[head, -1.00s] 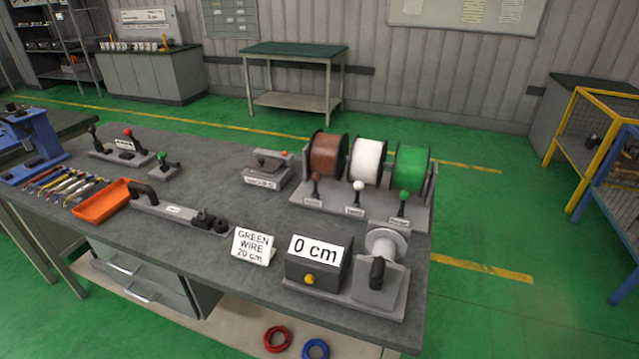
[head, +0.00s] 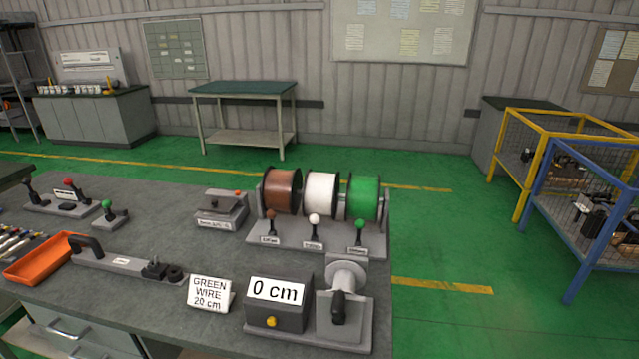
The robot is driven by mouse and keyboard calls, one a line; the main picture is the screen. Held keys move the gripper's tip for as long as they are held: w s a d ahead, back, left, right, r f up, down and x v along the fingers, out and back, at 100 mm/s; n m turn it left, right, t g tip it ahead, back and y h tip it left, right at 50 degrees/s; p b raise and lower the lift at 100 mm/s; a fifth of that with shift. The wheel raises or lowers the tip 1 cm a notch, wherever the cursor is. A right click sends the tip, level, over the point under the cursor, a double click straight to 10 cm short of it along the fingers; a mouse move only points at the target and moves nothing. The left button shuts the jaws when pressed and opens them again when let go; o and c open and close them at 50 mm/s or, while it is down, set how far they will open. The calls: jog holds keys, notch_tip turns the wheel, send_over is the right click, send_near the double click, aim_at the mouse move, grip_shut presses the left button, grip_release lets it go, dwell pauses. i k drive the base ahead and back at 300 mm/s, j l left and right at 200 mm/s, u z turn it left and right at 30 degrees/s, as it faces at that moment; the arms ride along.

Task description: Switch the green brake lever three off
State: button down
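The green brake lever (head: 360,232) has a green knob and stands in front of the green wire spool (head: 364,197), at the right end of the spool stand (head: 300,240). It looks about upright; I cannot tell its on or off setting. Left of it on the same stand are a white-knobbed lever (head: 315,226) and a brown-knobbed lever (head: 271,223), in front of the white spool (head: 322,193) and brown spool (head: 282,191). Another green-knobbed lever (head: 108,212) stands on a small base at the left of the table. My gripper is not in view.
In front of the stand are a counter box reading "0 cm" (head: 276,292), a crank winder (head: 345,305) and a "GREEN WIRE 20 cm" sign (head: 208,293). An orange tray (head: 42,262) is at left. Green floor is clear right of the table; yellow and blue cages (head: 560,170) stand beyond.

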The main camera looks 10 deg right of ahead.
aim_at(361, 225)
jog(key=i+l, duration=0.1)
jog(key=i, duration=0.6)
jog(key=i+l, duration=0.1)
jog(key=i, duration=0.55)
jog(key=z, duration=0.05)
